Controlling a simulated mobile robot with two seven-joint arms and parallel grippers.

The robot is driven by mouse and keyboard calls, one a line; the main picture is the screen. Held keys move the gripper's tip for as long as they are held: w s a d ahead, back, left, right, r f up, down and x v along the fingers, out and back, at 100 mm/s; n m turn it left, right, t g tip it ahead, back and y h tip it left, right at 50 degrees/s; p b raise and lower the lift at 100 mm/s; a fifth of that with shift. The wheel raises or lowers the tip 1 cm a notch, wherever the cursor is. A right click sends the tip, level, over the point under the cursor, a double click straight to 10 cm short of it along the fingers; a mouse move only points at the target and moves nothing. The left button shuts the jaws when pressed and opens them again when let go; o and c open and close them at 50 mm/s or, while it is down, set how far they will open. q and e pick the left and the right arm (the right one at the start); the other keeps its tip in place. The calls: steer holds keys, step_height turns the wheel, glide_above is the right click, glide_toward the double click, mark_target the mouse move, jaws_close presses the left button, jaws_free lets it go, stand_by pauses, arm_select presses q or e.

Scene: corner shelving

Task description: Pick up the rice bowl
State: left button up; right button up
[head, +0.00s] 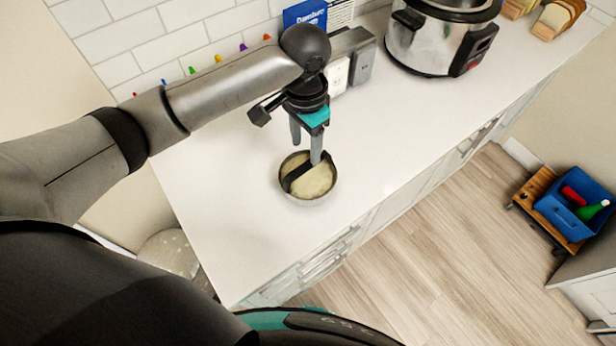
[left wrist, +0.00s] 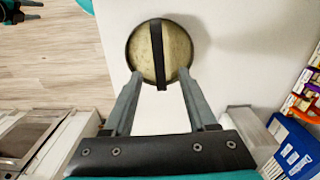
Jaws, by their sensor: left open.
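The rice bowl (head: 321,190) is a round, dark-rimmed bowl with pale contents, standing upright on the white counter. A dark strip lies across its top; I cannot tell whether it is a utensil or part of the bowl. The bowl also shows in the left wrist view (left wrist: 173,60), just beyond the fingertips. My left gripper (head: 306,152) points down at the bowl, one fingertip overlapping its far rim in the head view. My right gripper is not seen in the head view.
The white counter (head: 220,200) is clear around the bowl. Behind stand a grey box-like holder (head: 352,58), a blue package (head: 304,14) and a large silver cooker (head: 432,38). Bread (head: 556,18) is at the far right. A blue bin (head: 570,215) sits on a low wooden cart.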

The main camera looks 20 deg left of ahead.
mark_target(307, 165)
arm_select(q)
step_height(307, 165, down, 3)
steer(key=shift+d+f, duration=0.1)
steer(key=shift+f, duration=0.05)
step_height(307, 165, down, 4)
steer(key=shift+w+d+r, duration=0.1)
steer(key=shift+r, duration=0.05)
steer(key=shift+f, duration=0.35)
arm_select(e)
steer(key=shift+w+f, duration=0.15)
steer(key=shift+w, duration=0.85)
arm_select(q)
steer(key=shift+f, duration=0.25)
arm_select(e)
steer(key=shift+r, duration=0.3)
arm_select(q)
steer(key=c, duration=0.9)
jaws_close()
